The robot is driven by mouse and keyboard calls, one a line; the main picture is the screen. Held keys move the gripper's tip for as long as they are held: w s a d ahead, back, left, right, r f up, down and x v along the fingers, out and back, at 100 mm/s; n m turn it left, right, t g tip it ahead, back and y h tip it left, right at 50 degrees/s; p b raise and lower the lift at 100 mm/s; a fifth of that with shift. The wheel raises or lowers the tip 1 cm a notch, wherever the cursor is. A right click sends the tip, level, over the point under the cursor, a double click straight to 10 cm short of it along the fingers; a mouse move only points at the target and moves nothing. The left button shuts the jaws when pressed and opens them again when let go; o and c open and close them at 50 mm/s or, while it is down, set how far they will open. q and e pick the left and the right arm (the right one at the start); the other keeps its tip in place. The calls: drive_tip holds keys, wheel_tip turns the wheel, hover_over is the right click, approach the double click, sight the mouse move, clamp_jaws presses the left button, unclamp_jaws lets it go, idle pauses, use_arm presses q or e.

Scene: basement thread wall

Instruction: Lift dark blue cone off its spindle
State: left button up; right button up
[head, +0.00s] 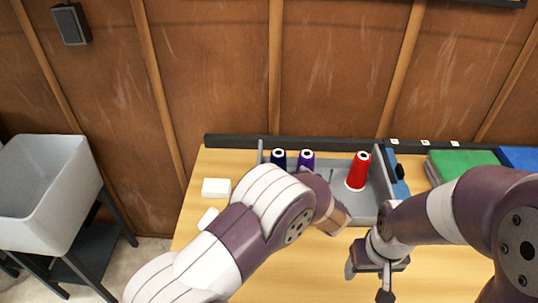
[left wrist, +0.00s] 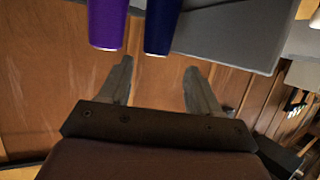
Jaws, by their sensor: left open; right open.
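The dark blue cone (head: 278,157) stands at the left end of a grey tray-like rack (head: 376,192), beside a purple cone (head: 306,159); my left arm partly hides both. In the left wrist view the dark blue cone (left wrist: 161,25) appears above the gap between the fingers, with the purple cone (left wrist: 107,22) to its left. My left gripper (left wrist: 158,75) is open and empty, its tips apart from the cone. Its fingers are not clear in the head view. My right gripper (head: 378,272) is open, low over the table front. The spindle is hidden.
A red cone (head: 358,171) stands further right in the rack. White blocks (head: 216,188) lie left on the wooden table. Green (head: 462,163) and blue (head: 520,157) stacks lie back right. A grey sink (head: 45,190) stands left, and a panelled wall closes the back.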

sight(281, 159)
use_arm(q)
drive_tip(key=x, duration=0.8)
drive_tip(key=r+p+x, duration=0.1)
drive_tip(key=x, duration=0.3)
drive_tip(key=shift+w+r, duration=0.1)
drive_tip(key=shift+w, duration=0.35)
drive_tip(key=c, duration=1.2)
drive_tip(key=shift+o, duration=0.2)
wheel_tip(281, 159, up, 18)
drive_tip(key=shift+p, duration=0.35)
